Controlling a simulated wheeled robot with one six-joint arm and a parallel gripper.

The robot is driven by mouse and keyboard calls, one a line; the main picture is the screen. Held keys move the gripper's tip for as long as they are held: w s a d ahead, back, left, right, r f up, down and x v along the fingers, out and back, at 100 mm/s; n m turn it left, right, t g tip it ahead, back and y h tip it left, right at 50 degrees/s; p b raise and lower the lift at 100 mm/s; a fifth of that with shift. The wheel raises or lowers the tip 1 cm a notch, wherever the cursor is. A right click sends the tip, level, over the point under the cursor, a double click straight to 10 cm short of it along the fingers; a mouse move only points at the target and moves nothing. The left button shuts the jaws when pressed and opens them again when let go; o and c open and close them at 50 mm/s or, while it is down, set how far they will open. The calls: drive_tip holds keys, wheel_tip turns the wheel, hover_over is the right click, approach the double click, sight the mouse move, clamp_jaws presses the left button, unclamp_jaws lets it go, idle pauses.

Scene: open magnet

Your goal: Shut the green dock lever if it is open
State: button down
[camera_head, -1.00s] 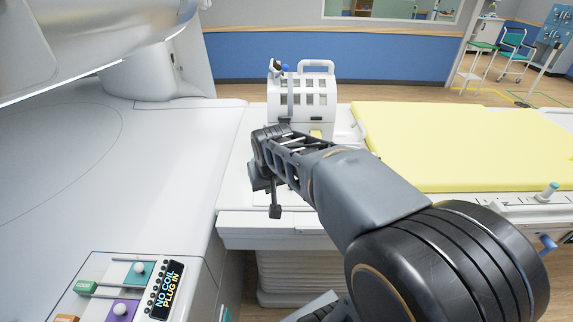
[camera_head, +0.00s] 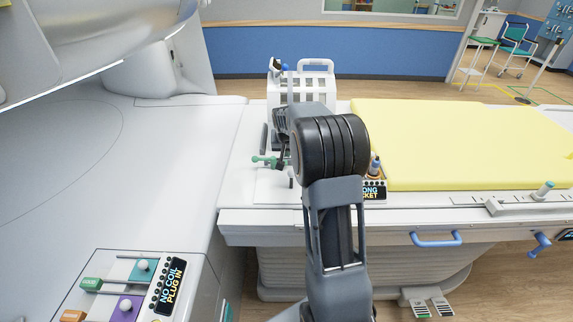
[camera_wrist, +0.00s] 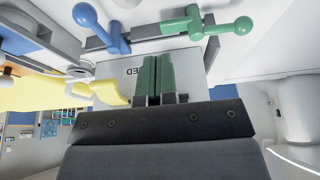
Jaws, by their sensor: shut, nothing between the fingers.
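The green dock lever (camera_head: 268,160) shows at the left end of the table, just left of my arm in the head view. In the wrist view the green lever (camera_wrist: 225,28) is at the top right, with a round knob at its right end. A blue lever (camera_wrist: 103,27) stands left of it. My gripper (camera_wrist: 157,62) is shut and empty, its two green fingers side by side. The fingertips appear just below and left of the green lever; I cannot tell whether they touch. In the head view my arm hides the fingers. A panel behind them has partial lettering ending "ED", upside down.
A white coil cage (camera_head: 316,85) stands behind my arm. The yellow mattress (camera_head: 460,140) lies to the right. A blue handle (camera_head: 436,240) is on the table's front side. A panel with a sliding control (camera_head: 125,285) is at the lower left. The white surface at left is clear.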

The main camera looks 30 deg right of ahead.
drive_tip(key=shift+f, duration=0.1)
drive_tip(key=p+x, duration=0.2)
drive_tip(key=x, duration=0.7)
drive_tip(key=shift+w+f, duration=0.15)
drive_tip(key=shift+f, duration=0.25)
drive_tip(key=shift+w+d+b, duration=0.45)
drive_tip(key=shift+d+b, duration=0.25)
drive_tip(key=shift+b, duration=0.55)
drive_tip(key=shift+w+d+b, duration=0.5)
drive_tip(key=shift+w+b, duration=0.05)
drive_tip(key=shift+b, duration=0.3)
drive_tip(key=shift+d, duration=0.1)
drive_tip(key=d+p+v, duration=0.2)
drive_tip(key=p+v, duration=0.2)
drive_tip(key=v, duration=0.6)
drive_tip(key=shift+a, duration=0.2)
drive_tip(key=shift+s+r, duration=0.1)
drive_tip(key=shift+s, duration=0.05)
